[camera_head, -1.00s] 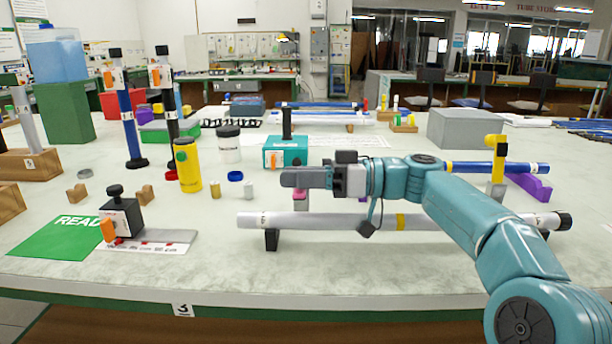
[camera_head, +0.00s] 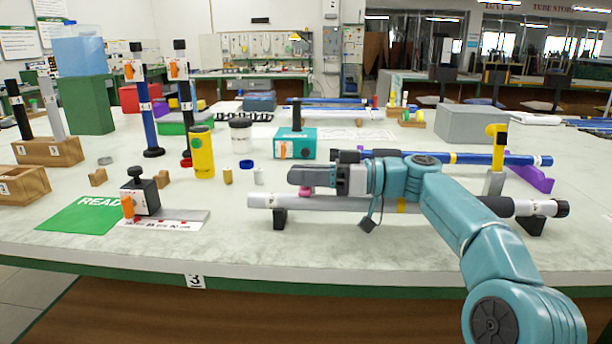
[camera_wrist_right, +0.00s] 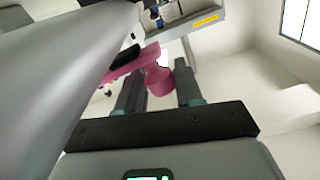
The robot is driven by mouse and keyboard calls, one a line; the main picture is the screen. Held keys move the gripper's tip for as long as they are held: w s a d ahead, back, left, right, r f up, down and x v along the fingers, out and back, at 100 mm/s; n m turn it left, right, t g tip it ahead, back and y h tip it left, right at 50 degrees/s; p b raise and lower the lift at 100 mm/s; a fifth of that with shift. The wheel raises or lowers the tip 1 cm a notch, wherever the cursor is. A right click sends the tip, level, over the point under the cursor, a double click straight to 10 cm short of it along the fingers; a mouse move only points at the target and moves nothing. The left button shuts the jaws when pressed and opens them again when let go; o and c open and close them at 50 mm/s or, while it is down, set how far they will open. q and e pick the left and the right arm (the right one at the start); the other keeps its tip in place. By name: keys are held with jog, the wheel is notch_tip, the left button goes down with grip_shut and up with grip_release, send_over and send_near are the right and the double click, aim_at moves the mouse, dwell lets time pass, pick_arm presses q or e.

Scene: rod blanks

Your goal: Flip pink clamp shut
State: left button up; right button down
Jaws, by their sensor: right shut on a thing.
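The pink clamp (camera_head: 306,191) shows as a small pink patch under my right gripper (camera_head: 291,176) in the head view, mostly hidden by it. It sits by the left part of a long grey tube (camera_head: 340,202). In the right wrist view the pink clamp (camera_wrist_right: 158,80) has a rounded end between my two dark fingers and an arm reaching left towards the large grey tube (camera_wrist_right: 60,80). My right gripper is shut on that rounded end. I cannot tell whether the clamp is open or closed around the tube. My left gripper is not in view.
The grey tube rests on black supports (camera_head: 280,218). Behind it lies a blue tube (camera_head: 495,158) by a yellow clamp (camera_head: 497,133). A teal box (camera_head: 290,145), a yellow bottle (camera_head: 202,153) and a black block (camera_head: 142,195) stand to the left. The table's front is clear.

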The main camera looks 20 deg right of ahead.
jog(key=shift+f, duration=0.2)
jog(key=c, duration=0.9)
grip_release()
jog(key=shift+s+r, duration=0.1)
jog(key=p+v, duration=0.4)
jog(key=v, duration=1.2)
jog(key=shift+d, duration=0.15)
jog(key=shift+s, duration=0.1)
